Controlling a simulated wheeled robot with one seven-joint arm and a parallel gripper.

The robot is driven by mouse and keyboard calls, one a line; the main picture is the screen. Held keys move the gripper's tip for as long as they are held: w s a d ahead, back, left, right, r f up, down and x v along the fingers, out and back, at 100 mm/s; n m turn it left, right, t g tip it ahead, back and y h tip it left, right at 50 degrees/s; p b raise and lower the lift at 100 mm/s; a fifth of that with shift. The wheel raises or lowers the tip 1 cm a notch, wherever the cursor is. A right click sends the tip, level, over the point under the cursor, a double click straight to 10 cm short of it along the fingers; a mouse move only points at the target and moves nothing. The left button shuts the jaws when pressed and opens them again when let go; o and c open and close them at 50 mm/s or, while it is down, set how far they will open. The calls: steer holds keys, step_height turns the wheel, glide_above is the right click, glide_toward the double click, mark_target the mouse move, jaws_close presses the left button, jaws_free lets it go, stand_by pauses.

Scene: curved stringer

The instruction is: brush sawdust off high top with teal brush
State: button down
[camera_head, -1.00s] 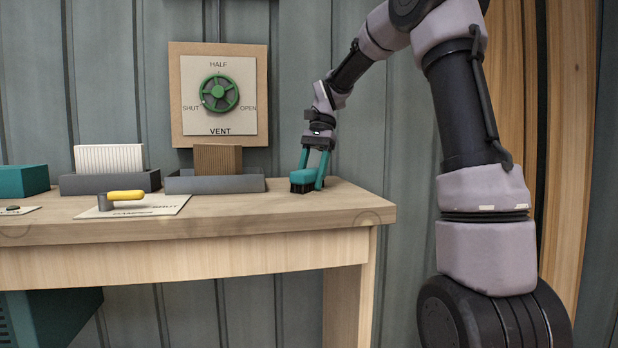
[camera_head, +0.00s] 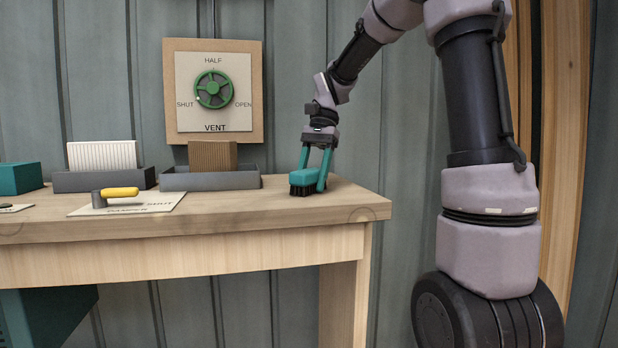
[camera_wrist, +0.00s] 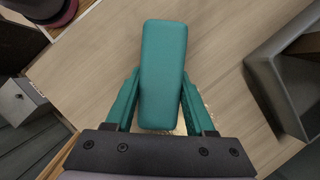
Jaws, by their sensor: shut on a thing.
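The teal brush (camera_head: 303,181) has dark bristles and is at the right end of the wooden high top (camera_head: 250,205). My gripper (camera_head: 314,180) points down and is shut on the brush, its teal fingers on either side. The bristles appear to be at the top's surface; exact contact is hard to tell. In the wrist view, the brush's teal back (camera_wrist: 163,75) lies between the fingers. A few pale specks, perhaps sawdust (camera_wrist: 205,100), show beside the right finger. Anything under the brush is hidden.
A grey tray (camera_head: 210,180) holding a brown block (camera_head: 212,155) stands left of the brush. Further left are another grey tray (camera_head: 105,180) with a white ribbed block and a yellow-handled damper lever (camera_head: 120,192). A green vent wheel (camera_head: 214,89) is on the wall behind.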

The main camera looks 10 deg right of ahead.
steer(key=shift+s+f, duration=0.25)
steer(key=shift+s, duration=0.35)
steer(key=shift+a+r, duration=0.15)
steer(key=shift+a, duration=0.7)
steer(key=shift+w+r, duration=0.2)
steer(key=shift+w, duration=2.15)
steer(key=shift+w+r, duration=0.15)
steer(key=shift+w, duration=2.15)
steer(key=shift+w+r, duration=0.2)
steer(key=shift+w, duration=2.15)
steer(key=shift+s+r, duration=0.1)
steer(key=shift+s, duration=0.4)
steer(key=shift+s+r, duration=0.2)
steer(key=shift+s, duration=3)
steer(key=shift+s+r, duration=0.15)
steer(key=shift+s, duration=3.05)
steer(key=shift+r, duration=0.1)
steer(key=shift+r, duration=2.9)
steer(key=shift+r, duration=0.1)
